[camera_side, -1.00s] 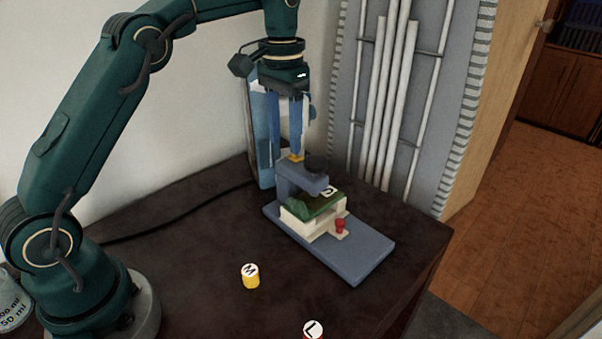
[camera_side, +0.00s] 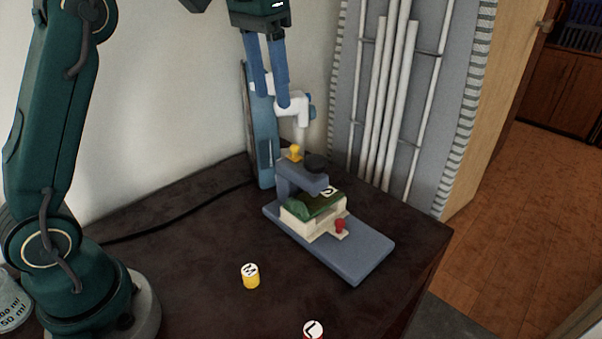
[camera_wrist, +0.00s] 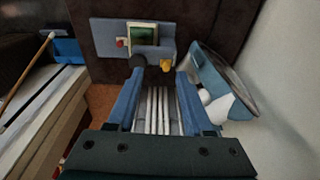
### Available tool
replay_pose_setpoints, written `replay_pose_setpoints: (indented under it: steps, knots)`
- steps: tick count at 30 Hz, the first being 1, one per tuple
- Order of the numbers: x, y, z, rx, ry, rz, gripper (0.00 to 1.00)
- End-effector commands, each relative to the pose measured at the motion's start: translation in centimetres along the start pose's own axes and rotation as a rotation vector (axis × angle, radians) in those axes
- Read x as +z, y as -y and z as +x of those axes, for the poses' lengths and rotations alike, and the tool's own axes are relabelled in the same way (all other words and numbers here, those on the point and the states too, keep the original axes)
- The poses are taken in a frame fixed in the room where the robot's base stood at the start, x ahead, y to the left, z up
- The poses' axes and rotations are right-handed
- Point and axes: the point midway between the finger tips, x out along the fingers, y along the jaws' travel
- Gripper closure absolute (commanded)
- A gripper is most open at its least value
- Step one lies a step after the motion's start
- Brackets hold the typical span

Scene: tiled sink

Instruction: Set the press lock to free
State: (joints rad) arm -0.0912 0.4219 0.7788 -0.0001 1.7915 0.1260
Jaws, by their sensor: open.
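The blue-grey press (camera_side: 290,172) stands on a flat base plate on the dark table, with a black round knob (camera_side: 316,161) on its arm. The small yellow lock piece (camera_side: 295,153) sits on top of the press; it also shows in the wrist view (camera_wrist: 166,66). I cannot tell which setting it is in. A cream block with a green top (camera_side: 318,203) lies under the press arm, a red knob (camera_side: 340,226) in front. My gripper (camera_side: 272,100) is open and empty, above the lock piece and apart from it.
A tall blue device with a white spout (camera_side: 295,105) stands behind the press, close to my fingers in the picture. A yellow cylinder marked M (camera_side: 250,278) and a red-sided one marked L (camera_side: 313,331) stand in front. White pipes (camera_side: 385,100) run up behind.

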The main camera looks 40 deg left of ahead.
Motion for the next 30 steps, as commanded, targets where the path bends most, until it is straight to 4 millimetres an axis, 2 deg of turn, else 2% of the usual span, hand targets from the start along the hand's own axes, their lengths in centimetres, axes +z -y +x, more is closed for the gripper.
replay_pose_setpoints:
  steps: [4, 12, 22, 30]
  knots:
    - [1.3, -0.5, -1.3, -0.002, -0.033, 0.004, 0.48]
    - [3.8, -1.2, -2.7, -0.005, -0.086, 0.01, 0.48]
    - [7.0, -2.0, -3.1, -0.007, -0.149, 0.013, 0.48]
    - [9.7, -2.5, -2.4, -0.006, -0.198, 0.012, 0.48]
